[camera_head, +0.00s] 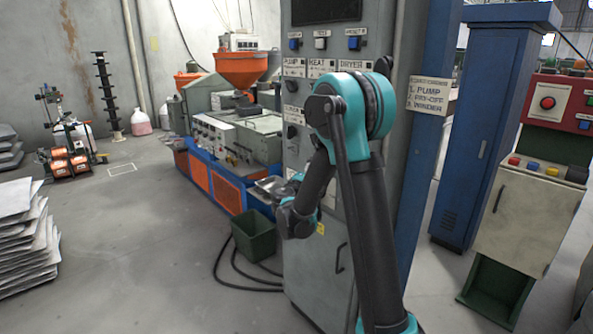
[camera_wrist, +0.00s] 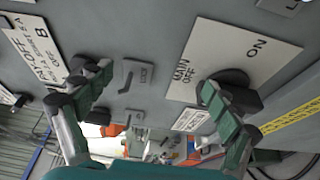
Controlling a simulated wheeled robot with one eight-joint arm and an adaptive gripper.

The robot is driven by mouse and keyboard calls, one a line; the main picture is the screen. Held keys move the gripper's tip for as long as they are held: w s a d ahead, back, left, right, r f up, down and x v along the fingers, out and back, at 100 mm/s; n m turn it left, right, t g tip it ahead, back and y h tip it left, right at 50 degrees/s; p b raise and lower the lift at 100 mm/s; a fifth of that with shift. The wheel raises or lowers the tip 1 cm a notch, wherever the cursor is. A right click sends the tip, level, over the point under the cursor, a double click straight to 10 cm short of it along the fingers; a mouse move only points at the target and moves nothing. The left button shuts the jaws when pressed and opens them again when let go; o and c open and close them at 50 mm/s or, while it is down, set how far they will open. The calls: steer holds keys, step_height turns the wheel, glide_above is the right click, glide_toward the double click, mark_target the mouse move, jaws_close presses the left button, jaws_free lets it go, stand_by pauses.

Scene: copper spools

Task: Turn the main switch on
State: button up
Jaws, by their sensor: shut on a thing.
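The main switch (camera_wrist: 249,92) is a black rotary knob on a white plate (camera_wrist: 205,60) marked MAIN, OFF and ON, at the right of the wrist view. The exact grip is hard to see. In the head view my arm bends down in front of the grey cabinet (camera_head: 305,270), and the switch is hidden.
Another lettered plate (camera_wrist: 35,50) lies left of the fingers. A green bin (camera_head: 254,236) and black cables stand on the floor by the cabinet. A blue cabinet (camera_head: 487,120) is to the right. Open floor lies to the left.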

steer(key=shift+s+a+r, duration=0.15)
steer(key=shift+a+r, duration=0.05)
steer(key=shift+a, duration=0.4)
steer(key=shift+s+a+r, duration=0.15)
steer(key=shift+a, duration=0.4)
steer(key=c, duration=0.7)
steer(key=shift+o, duration=0.2)
steer(key=s+a+r, duration=0.6)
steer(key=s+a, duration=0.3)
steer(key=a, duration=0.3)
steer(key=shift+s+a+r, duration=0.25)
steer(key=shift+s+r, duration=0.05)
steer(key=shift+s, duration=0.05)
